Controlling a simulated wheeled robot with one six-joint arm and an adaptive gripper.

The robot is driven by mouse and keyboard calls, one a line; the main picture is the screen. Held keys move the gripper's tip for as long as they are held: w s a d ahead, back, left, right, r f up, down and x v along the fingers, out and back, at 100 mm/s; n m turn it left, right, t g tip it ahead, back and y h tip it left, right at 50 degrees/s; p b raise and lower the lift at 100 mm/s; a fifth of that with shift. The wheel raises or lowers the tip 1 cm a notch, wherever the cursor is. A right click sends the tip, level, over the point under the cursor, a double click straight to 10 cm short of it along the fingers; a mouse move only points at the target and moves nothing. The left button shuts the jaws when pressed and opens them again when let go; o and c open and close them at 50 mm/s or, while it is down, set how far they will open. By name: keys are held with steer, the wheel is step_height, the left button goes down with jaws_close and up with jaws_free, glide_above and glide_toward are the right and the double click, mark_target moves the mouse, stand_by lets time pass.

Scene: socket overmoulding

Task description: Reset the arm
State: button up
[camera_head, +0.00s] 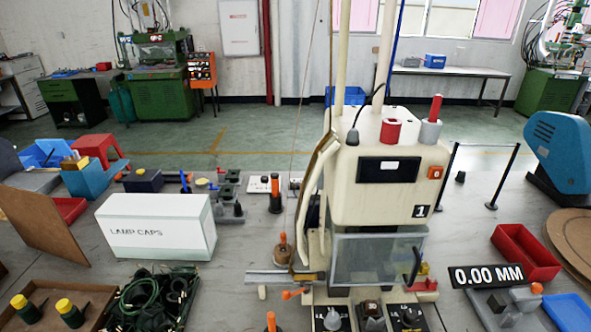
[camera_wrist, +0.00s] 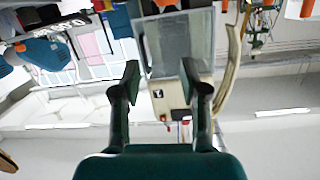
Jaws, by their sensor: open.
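My gripper (camera_wrist: 160,78) shows in the wrist view with its two dark fingers spread apart and nothing between them. The wrist view is upside down. Beyond the fingers is the beige moulding machine, with its clear guard (camera_wrist: 187,38) partly behind the right finger. In the head view the beige machine (camera_head: 380,190) stands at the centre right, marked 1, with the clear guard (camera_head: 375,258) on its front. I cannot make out my arm or gripper in the head view.
A white lamp caps box (camera_head: 155,226) stands left of the machine. A tray of green cables (camera_head: 150,300) lies in front of it. A red bin (camera_head: 525,252) and a 0.00 MM display (camera_head: 487,275) are at the right. Open floor (camera_head: 270,125) lies behind the bench.

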steer(key=s+a+f+n, duration=0.1)
steer(key=s, duration=1)
steer(key=s+a+f+n+g, duration=0.1)
steer(key=s, duration=1)
steer(key=shift+a+f+y, duration=0.2)
steer(key=shift+f+y, duration=0.15)
steer(key=shift+y, duration=0.05)
